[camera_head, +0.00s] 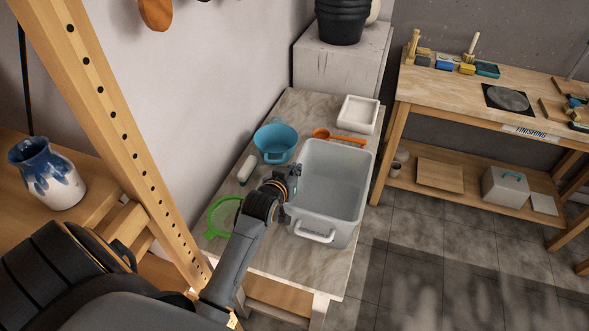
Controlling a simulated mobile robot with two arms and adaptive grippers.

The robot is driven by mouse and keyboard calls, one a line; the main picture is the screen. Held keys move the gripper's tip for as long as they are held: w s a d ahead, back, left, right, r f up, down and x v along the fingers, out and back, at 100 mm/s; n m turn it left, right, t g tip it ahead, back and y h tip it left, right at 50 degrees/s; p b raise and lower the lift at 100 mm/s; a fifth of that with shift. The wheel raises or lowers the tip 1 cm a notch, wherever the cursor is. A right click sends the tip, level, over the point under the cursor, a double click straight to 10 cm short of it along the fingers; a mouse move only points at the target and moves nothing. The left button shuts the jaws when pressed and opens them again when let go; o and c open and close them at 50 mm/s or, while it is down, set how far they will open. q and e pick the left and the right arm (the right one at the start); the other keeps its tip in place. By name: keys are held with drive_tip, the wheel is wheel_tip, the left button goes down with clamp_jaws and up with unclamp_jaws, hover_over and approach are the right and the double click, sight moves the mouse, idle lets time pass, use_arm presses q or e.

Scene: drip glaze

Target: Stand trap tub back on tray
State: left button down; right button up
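A large pale, translucent tub (335,170) stands upright and open at the top on the marble-look worktop, close to its right edge. A white handle (315,236) is on its near end. My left gripper (290,184) is at the tub's left rim, touching or very near it. Its fingertips are too small and dark to tell whether they grip the rim. A small white tray-like dish (373,102) sits behind the tub at the back right of the worktop. I cannot tell whether anything lies under the tub. My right gripper is out of view.
A blue bowl (275,139), a white bottle-like item (246,169), a green strainer (221,215) and an orange ladle (345,138) surround the tub. The worktop's front (300,277) is bare. A wooden post (110,130) and a blue-white vase (60,185) stand left.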

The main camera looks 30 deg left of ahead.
use_arm(q)
drive_tip(key=c, duration=1.5)
unclamp_jaws()
